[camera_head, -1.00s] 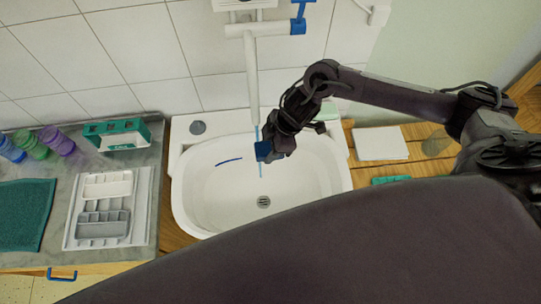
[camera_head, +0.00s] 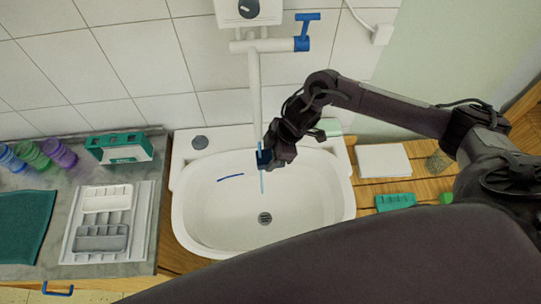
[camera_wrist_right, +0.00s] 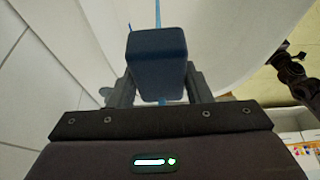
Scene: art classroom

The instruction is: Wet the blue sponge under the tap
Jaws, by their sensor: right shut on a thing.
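The blue sponge (camera_head: 263,158) is between the fingers of my right gripper (camera_head: 268,155), just under the end of the white tap spout (camera_head: 255,95). The right wrist view shows the sponge (camera_wrist_right: 157,60) as a dark blue block between the fingers. A thin light-blue water stream (camera_head: 262,183) shows below the sponge over the white sink (camera_head: 205,215). In the right wrist view the stream also shows past both ends of the sponge. The tap has a blue handle (camera_head: 303,35). My left gripper is not in view.
A grey counter at left holds a white tray (camera_head: 142,235), a green-and-white box (camera_head: 118,148), coloured cups (camera_head: 50,153) and a green mat (camera_head: 22,225). On the wood at right lie a white block (camera_head: 383,160) and a green item (camera_head: 395,202).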

